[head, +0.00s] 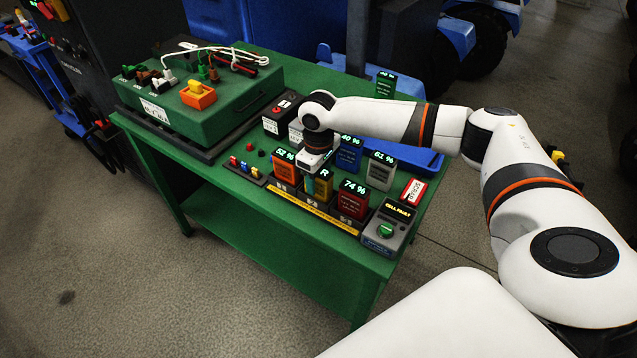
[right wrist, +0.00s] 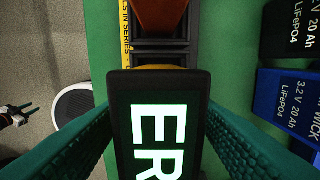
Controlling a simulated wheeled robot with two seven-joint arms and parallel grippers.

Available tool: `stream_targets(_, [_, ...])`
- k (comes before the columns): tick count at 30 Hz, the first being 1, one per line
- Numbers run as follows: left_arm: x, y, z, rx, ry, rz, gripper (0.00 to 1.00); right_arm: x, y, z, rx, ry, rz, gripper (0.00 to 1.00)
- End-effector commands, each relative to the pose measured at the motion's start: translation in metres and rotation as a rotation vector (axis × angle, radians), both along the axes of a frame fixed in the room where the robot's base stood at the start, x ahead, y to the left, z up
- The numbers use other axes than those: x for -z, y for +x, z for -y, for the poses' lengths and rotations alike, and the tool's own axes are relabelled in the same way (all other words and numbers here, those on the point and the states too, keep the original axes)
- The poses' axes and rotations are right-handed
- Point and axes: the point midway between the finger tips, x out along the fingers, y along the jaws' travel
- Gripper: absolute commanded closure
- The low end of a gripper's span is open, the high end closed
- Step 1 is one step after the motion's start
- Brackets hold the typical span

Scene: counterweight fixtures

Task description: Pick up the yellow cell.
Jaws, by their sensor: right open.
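The yellow cell (head: 323,190) stands in the middle place of the rack on the green table, between an orange cell (head: 285,167) and a red cell (head: 352,203). Its black top with a lit "ER" display (right wrist: 158,120) fills the middle of the right wrist view. A yellow edge shows just beyond it. My right gripper (head: 318,178) is directly over this cell, pointing down. Its green fingers (right wrist: 158,150) are open, one on each side of the cell top, with visible gaps.
A tester reading "CELL FAULT" (head: 386,230) stands at the rack's right end. Blue (head: 348,155) and grey (head: 381,174) cells stand behind the rack. A green box with cables (head: 205,105) is at the left. A red tag (head: 413,191) lies at the right edge.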

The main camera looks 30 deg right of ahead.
Motion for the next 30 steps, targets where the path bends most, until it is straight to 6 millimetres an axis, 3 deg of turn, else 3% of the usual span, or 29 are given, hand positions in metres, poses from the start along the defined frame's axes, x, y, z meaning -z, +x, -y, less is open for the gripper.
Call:
stream_targets(6, [0.000, 0.000, 0.000, -0.001, 0.000, 0.000, 0.64, 0.000, 0.000, 0.000, 0.000, 0.000, 0.000, 0.51])
stream_targets(15, [0.000, 0.000, 0.000, -0.001, 0.001, 0.000, 0.64, 0.000, 0.000, 0.000, 0.000, 0.000, 0.000, 1.00])
stream_targets(25, [0.000, 0.000, -0.001, -0.002, 0.001, 0.000, 0.64, -0.004, 0.001, 0.000, 0.000, 0.001, 0.003, 1.00])
stream_targets(30, [0.003, 0.000, -0.001, -0.002, 0.001, 0.001, 0.64, -0.027, 0.001, 0.000, 0.000, 0.002, 0.006, 1.00])
